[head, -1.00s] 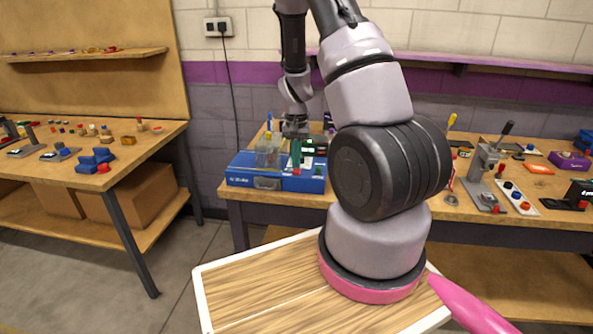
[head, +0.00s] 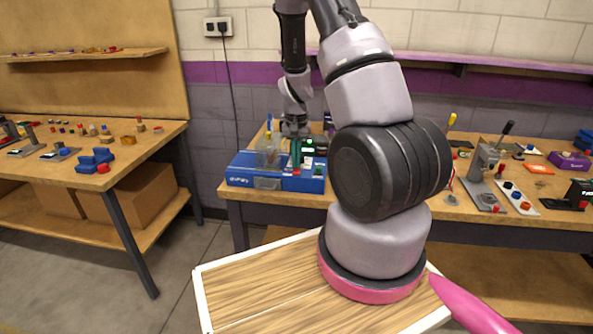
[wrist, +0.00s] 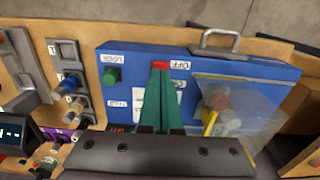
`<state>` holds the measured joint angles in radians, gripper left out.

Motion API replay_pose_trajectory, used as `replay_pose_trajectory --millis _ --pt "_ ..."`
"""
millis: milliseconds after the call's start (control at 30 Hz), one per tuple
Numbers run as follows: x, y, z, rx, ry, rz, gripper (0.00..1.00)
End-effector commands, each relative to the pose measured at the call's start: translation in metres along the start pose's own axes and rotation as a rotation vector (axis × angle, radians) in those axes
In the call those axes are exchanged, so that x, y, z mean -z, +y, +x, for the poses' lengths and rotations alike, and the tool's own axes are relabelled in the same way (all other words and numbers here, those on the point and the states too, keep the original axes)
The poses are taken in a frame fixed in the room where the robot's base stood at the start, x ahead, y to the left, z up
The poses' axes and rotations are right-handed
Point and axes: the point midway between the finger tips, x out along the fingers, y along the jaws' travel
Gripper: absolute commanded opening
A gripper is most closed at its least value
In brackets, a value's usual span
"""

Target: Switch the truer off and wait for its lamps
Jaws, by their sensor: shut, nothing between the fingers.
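The truer is a blue box (head: 240,180) on the far bench in the head view, and it fills the middle of the wrist view (wrist: 130,60). A red OFF button (wrist: 160,65) sits on its face, with a green button (wrist: 112,76) beside the LOCK label. My gripper (wrist: 160,72) is shut, its green fingers with their tips at the red button; whether they press it I cannot tell. In the head view my gripper (head: 296,166) is over the box.
A clear cover (wrist: 240,105) stands over a round part and a yellow stick right of my fingers in the wrist view. A grey handle (wrist: 222,42) is on the box's edge. Panels with knobs (wrist: 70,80) lie to the left. A lever press (head: 485,175) stands farther right on the bench.

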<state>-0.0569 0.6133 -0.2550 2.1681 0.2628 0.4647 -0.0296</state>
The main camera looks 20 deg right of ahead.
Motion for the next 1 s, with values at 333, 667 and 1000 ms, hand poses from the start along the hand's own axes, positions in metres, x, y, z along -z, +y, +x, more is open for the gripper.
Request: replay_pose_trajectory --millis 333,667,1000 --pt "0.0 0.0 0.001 0.0 0.0 0.0 0.0" --pt "0.0 0.0 0.006 -0.001 -0.001 0.0 0.0" --pt "0.0 0.0 0.011 0.0 0.0 -0.001 0.0"
